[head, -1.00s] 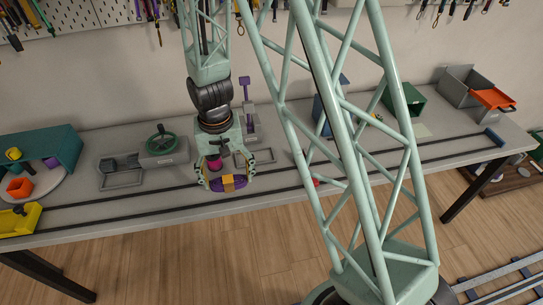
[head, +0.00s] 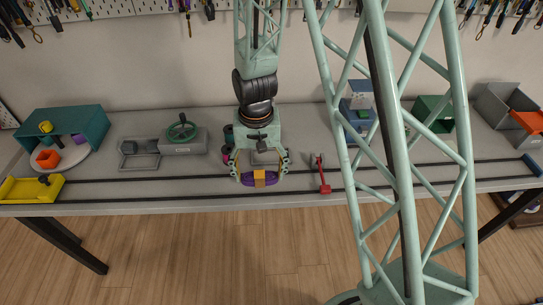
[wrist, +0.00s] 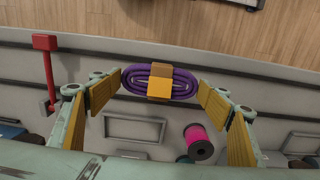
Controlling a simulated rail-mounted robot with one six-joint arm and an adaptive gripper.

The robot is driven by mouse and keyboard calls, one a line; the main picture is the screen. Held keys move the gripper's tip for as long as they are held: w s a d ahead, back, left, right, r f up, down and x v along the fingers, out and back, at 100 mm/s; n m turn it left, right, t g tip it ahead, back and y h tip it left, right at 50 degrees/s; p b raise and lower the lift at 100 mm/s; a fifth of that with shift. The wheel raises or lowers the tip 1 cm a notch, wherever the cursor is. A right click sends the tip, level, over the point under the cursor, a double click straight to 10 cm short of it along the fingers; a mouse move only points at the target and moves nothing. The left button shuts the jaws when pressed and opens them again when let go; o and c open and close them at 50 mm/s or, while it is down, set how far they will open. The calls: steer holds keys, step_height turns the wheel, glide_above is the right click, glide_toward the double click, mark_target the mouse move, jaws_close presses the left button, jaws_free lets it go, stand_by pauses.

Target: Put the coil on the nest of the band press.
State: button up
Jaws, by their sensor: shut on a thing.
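The coil (head: 248,178) is an oval purple cord bundle with an orange band around its middle. My gripper (head: 259,174) is shut on its two ends and holds it over the front part of the bench. In the wrist view the coil (wrist: 136,79) lies across between the yellow pads of my gripper (wrist: 160,88). A grey rectangular frame (wrist: 113,128) with a label plate shows below the coil there. Two frame-like fixtures are on the bench; one has a green handwheel (head: 182,128). I cannot tell which is the band press; my arm hides much of the other.
A magenta spool (wrist: 198,140) stands near the frame, beside dark spools. A red-handled lever (head: 323,178) is right of my gripper. A teal shelf (head: 92,122) and yellow tray (head: 25,188) are at left. Dark rails (head: 120,180) run along the bench. Grey bins (head: 495,103) are at right.

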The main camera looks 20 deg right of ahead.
steer(key=w+d, duration=0.2)
steer(key=w, duration=0.2)
steer(key=w+d+f, duration=0.1)
steer(key=w+d, duration=0.2)
steer(key=w, duration=0.1)
steer(key=w+d, duration=0.2)
steer(key=w, duration=0.3)
steer(key=shift+d+f+b, duration=0.2)
steer(key=shift+d+b, duration=0.05)
steer(key=shift+b, duration=0.15)
steer(key=shift+w, duration=0.1)
steer(key=shift+w+d, duration=0.25)
steer(key=shift+w, duration=0.1)
steer(key=shift+f+b, duration=0.4)
steer(key=shift+f, duration=1.4)
steer(key=shift+f, duration=0.15)
steer(key=o, duration=1)
steer(key=shift+c, duration=0.2)
